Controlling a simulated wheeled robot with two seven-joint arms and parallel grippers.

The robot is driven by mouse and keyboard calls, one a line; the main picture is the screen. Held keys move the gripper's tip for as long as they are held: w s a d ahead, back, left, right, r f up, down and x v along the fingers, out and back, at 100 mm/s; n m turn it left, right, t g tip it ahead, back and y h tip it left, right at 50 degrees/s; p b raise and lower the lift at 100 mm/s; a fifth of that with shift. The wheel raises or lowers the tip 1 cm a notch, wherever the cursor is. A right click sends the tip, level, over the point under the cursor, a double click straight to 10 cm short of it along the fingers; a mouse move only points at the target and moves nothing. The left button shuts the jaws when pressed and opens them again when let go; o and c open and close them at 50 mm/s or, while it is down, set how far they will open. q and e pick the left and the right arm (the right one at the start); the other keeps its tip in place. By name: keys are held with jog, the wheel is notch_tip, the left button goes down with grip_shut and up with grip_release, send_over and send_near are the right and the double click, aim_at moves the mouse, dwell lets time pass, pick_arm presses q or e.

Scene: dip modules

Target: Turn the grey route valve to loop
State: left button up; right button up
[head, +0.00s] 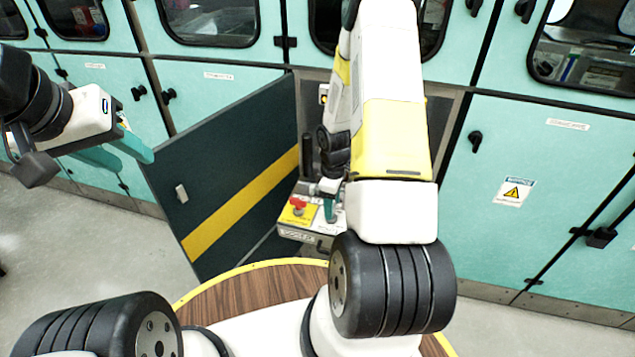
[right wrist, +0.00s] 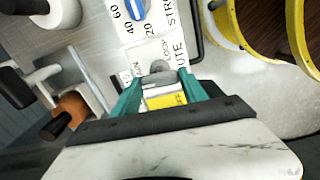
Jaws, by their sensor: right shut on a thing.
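The grey route valve (right wrist: 160,68) shows in the right wrist view on a white panel lettered ROUTE. My right gripper (right wrist: 160,86) has its teal fingers on either side of the valve's handle and is shut on it. The handle is partly hidden between the fingers, so its exact angle is hard to read. In the head view my right gripper (head: 328,195) is low at the module's panel, and my arm covers part of it. My left gripper (head: 132,156) hangs at the left, away from the module, with its teal fingers apart and empty.
A blue stroke dial (right wrist: 138,8) sits near the valve. A red knob (head: 298,204) on a yellow plate is left of my right gripper. An open dark door (head: 225,180) with a yellow stripe stands at the left. Teal cabinets (head: 540,190) line the back.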

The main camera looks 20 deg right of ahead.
jog(key=m, duration=0.3)
jog(key=shift+m, duration=0.4)
jog(key=m, duration=0.4)
jog(key=shift+m, duration=0.3)
jog(key=m, duration=0.4)
jog(key=shift+m, duration=2.4)
jog(key=o, duration=1.4)
jog(key=shift+r, duration=0.1)
notch_tip(320, 180, up, 8)
jog(key=shift+f, duration=0.2)
